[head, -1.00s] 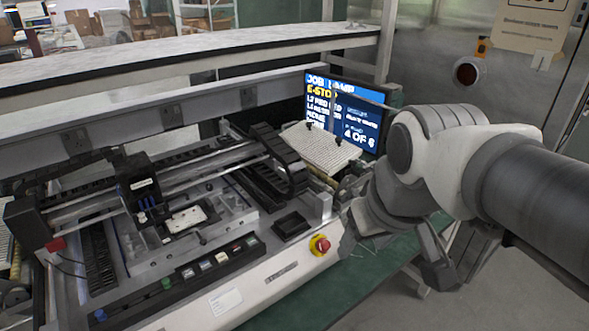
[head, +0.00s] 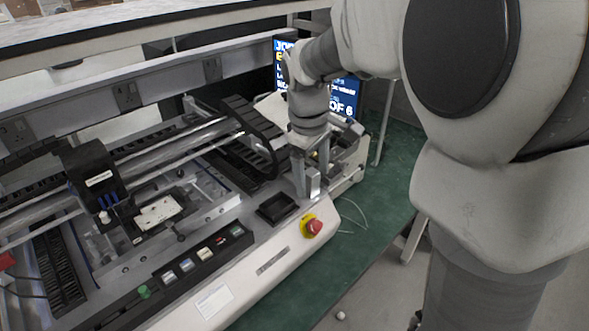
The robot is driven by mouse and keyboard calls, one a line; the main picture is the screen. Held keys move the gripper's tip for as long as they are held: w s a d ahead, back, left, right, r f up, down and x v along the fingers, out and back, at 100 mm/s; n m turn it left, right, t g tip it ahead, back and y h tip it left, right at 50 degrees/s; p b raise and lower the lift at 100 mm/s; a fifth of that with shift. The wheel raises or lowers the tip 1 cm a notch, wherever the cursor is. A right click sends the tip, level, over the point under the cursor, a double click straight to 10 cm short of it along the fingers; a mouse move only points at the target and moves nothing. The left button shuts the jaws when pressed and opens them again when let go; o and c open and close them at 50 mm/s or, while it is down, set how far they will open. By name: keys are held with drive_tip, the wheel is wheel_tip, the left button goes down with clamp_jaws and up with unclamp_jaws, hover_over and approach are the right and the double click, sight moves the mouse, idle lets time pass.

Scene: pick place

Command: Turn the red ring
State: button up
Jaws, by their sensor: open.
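A red round knob (head: 315,227) on a yellow collar sits at the right end of the machine's sloped front panel. It is the red ring-like part I see, and nothing covers it. My gripper (head: 306,190) points down just behind and above the knob, near the machine's right corner. Its two fingers are apart with nothing visible between them. I cannot tell from this view whether the fingertips touch the machine surface; they appear apart from the knob.
A small black tray (head: 277,208) lies left of the fingers. A row of buttons (head: 203,255) runs along the front panel. A screen (head: 343,97) stands behind my wrist. The green bench top (head: 375,215) is mostly clear at right, with a thin cable (head: 352,213).

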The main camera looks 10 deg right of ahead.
sight(316, 223)
drive_tip(key=f, duration=0.5)
drive_tip(key=w+d+f+b, duration=0.1)
drive_tip(key=f, duration=0.4)
drive_tip(key=f+b, duration=0.1)
drive_tip(key=f, duration=0.4)
drive_tip(key=shift+w+d+f, duration=0.15)
drive_tip(key=shift+d+f, duration=0.15)
drive_tip(key=shift+f, duration=0.1)
clamp_jaws()
